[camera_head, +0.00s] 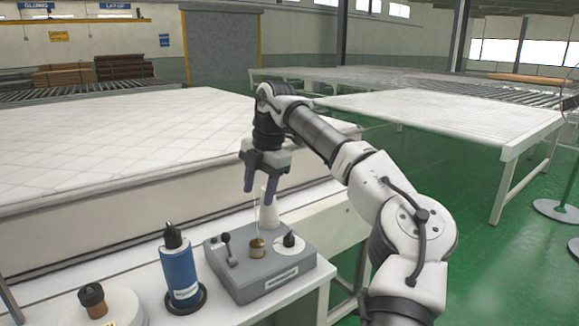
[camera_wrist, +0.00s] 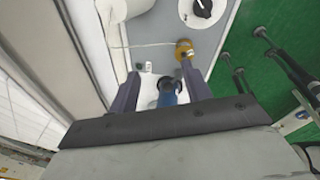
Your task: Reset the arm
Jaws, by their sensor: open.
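My gripper (camera_head: 260,175) hangs from my arm above the back edge of a grey control box. Its two dark fingers point down and are apart, with nothing between them. In the wrist view, my gripper (camera_wrist: 160,90) shows both fingers spread, with a blue item (camera_wrist: 167,92) visible beyond the gap. My arm reaches in from the lower right of the head view, bent at the elbow.
The grey control box (camera_head: 250,282) has a lever, a brass knob (camera_head: 257,248) and a black dial. A blue bottle (camera_head: 180,270) and a white spool (camera_head: 105,305) stand left of it. A white quilted mattress (camera_head: 110,145) lies behind. A white slatted table (camera_head: 450,112) stands right.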

